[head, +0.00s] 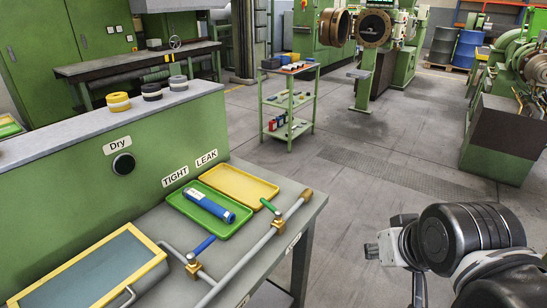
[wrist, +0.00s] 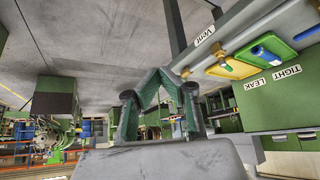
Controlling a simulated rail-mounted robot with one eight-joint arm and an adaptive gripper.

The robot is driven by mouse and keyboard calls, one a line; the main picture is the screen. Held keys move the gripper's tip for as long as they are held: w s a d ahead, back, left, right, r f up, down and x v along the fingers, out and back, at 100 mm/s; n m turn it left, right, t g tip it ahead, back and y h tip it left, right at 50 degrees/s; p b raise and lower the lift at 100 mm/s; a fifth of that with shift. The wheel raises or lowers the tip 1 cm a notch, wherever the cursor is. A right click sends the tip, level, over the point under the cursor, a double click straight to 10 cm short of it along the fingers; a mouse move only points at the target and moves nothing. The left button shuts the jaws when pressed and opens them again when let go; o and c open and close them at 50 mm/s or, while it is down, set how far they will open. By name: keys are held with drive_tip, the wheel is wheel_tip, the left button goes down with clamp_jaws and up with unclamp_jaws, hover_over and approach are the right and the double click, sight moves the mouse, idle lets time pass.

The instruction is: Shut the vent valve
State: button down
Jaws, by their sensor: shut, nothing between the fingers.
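The vent valve, a brass body (head: 278,222) with a green lever (head: 268,205), sits on the grey pipe (head: 243,258) at the bench's right end. Its lever appears to point across the pipe, towards the trays. In the wrist view the brass body (wrist: 219,57) shows beside the "Vent" label (wrist: 205,36). My gripper (wrist: 158,73) is shut and empty, its fingers meeting in the wrist view. It is off the bench's right side, apart from the valve. In the head view my wrist partly hides it.
A second brass valve (head: 193,267) with a blue lever (head: 204,244) is nearer. A green tray (head: 192,206) holding a blue cylinder (head: 208,205) and a yellow tray (head: 240,184) lie behind the pipe. A green cart (head: 290,103) stands beyond. Floor right of the bench is clear.

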drive_tip(key=w+a+r+n+g+y, duration=0.1)
drive_tip(key=w+a+y, duration=0.2)
drive_tip(key=w, duration=0.4)
drive_tip(key=w+a+r+n+g+y, duration=0.15)
drive_tip(key=w+a, duration=0.25)
drive_tip(key=w, duration=0.4)
drive_tip(key=n+y, duration=0.3)
drive_tip(key=y, duration=0.2)
approach(270, 206)
drive_tip(key=w+d+r, duration=0.3)
drive_tip(key=w+r, duration=0.1)
drive_tip(key=r, duration=0.1)
drive_tip(key=shift+m+g, duration=0.25)
drive_tip(key=shift+s+f+x, duration=0.25)
drive_tip(key=shift+s+x, duration=0.2)
drive_tip(key=shift+x, duration=1.6)
drive_tip(key=shift+s+f+x, duration=0.2)
drive_tip(key=shift+s+x, duration=0.2)
drive_tip(key=shift+x, duration=1.7)
drive_tip(key=shift+s+f+x, duration=0.25)
drive_tip(key=shift+s+x, duration=0.2)
drive_tip(key=shift+x, duration=1.6)
